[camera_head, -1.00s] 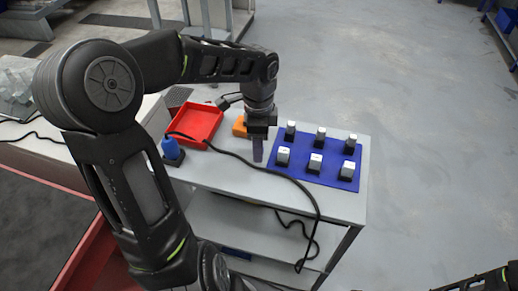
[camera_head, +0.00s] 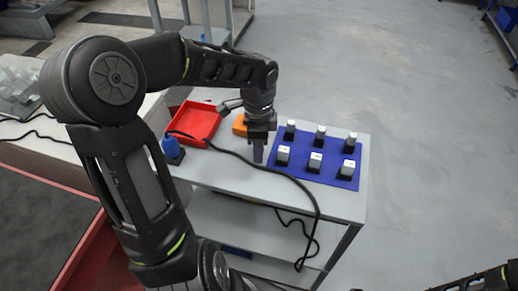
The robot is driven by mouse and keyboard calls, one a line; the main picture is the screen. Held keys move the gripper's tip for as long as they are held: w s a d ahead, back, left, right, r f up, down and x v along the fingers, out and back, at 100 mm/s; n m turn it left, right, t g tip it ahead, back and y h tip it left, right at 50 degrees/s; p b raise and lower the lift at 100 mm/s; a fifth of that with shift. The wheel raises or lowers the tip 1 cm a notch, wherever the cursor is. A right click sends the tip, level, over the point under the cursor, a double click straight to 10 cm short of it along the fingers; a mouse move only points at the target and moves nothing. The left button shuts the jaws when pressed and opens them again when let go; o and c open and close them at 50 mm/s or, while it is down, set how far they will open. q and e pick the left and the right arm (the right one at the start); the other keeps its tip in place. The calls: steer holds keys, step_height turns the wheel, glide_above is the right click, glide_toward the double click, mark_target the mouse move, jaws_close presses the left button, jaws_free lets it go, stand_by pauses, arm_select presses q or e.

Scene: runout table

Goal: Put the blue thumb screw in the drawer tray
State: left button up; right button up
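My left gripper (camera_head: 258,151) points down over the grey table top, between the orange block and the blue mat. Its fingers look like one narrow dark purplish shape, so I cannot tell whether they are open or shut, or whether they hold anything. A small blue piece on a dark base (camera_head: 171,149) stands at the table's left side; I cannot tell whether it is the thumb screw. A shallow red tray (camera_head: 196,124) lies behind it, empty as far as I see. My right gripper is not in view; only dark parts of my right arm show at the bottom right.
A blue mat (camera_head: 312,177) holds several white-topped dark pieces in two rows, right of my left gripper. An orange block (camera_head: 240,125) sits just behind the gripper. A black cable (camera_head: 285,179) crosses the table (camera_head: 215,178) and hangs over its front edge.

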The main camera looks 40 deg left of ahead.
arm_select(q)
jaws_close()
stand_by(0.4)
step_height(320, 180, up, 10)
stand_by(0.5)
stand_by(0.4)
